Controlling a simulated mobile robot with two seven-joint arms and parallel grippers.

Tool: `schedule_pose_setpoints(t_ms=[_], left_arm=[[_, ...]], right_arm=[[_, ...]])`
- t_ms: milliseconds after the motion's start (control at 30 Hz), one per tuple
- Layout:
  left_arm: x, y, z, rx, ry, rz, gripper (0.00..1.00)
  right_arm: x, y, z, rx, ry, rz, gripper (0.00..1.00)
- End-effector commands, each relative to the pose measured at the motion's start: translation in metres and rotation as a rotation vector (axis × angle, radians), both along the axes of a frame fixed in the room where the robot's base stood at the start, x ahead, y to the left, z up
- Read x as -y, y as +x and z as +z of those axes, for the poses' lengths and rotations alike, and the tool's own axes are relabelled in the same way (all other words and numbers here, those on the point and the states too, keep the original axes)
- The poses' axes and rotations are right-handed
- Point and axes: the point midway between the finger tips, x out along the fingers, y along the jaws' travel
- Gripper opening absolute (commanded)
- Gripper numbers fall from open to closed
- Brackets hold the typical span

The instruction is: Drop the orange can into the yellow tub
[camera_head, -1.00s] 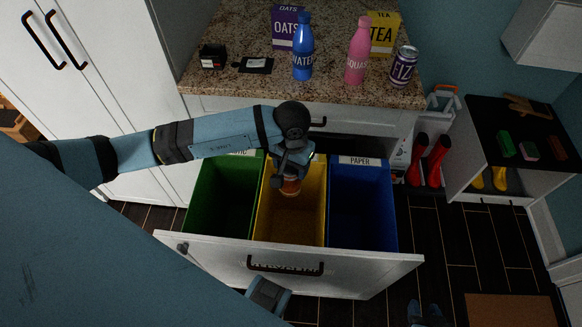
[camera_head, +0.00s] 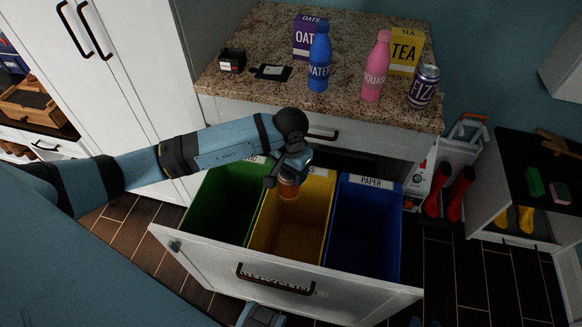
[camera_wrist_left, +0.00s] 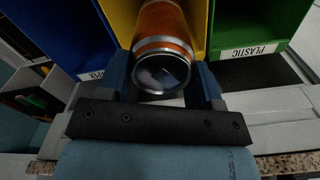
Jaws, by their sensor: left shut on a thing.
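The orange can (camera_head: 288,189) has a silver rim. My left gripper (camera_head: 288,177) is shut on it and holds it over the back part of the yellow tub (camera_head: 296,240), the middle one of three in the open drawer. In the left wrist view the can (camera_wrist_left: 165,38) sits between the two fingers of my left gripper (camera_wrist_left: 163,82), its round metal end facing the camera. The yellow tub (camera_wrist_left: 117,18) shows behind the can there.
A green tub (camera_head: 225,205) stands left of the yellow one and a blue tub (camera_head: 365,225), labelled PAPER, right of it. The white drawer front (camera_head: 210,263) is pulled out. Bottles, boxes and a purple can stand on the speckled counter (camera_head: 265,102) above. Red boots (camera_head: 460,193) are at right.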

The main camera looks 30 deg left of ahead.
Motion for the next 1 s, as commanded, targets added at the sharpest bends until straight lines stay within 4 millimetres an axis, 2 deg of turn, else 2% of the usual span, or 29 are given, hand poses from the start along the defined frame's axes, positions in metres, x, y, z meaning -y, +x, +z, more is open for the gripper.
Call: schedule_pose_setpoints(t_ms=[33,233,667,700,800,1000], left_arm=[[0.001,-0.001,-0.010,-0.002,-0.003,0.001,0.27],[0.001,-0.001,-0.029,-0.002,-0.002,0.001,0.27],[0.000,0.000,-0.035,0.000,0.000,0.000,0.27],[0.000,0.000,-0.035,0.000,0.000,0.000,0.66],[0.000,0.000,-0.035,0.000,0.000,0.000,0.89],[0.000,0.000,-0.035,0.000,0.000,0.000,0.89]], right_arm=[[-0.001,-0.001,-0.006,-0.005,0.003,-0.001,0.37],[-0.002,0.000,-0.012,-0.015,0.009,-0.006,0.37],[0.000,0.009,-0.003,0.009,0.011,-0.009,0.37],[0.000,0.009,-0.003,0.009,0.010,-0.010,0.37],[0.001,0.009,-0.003,0.009,0.006,-0.007,0.37],[0.003,0.007,-0.007,0.004,0.000,-0.003,0.37]])
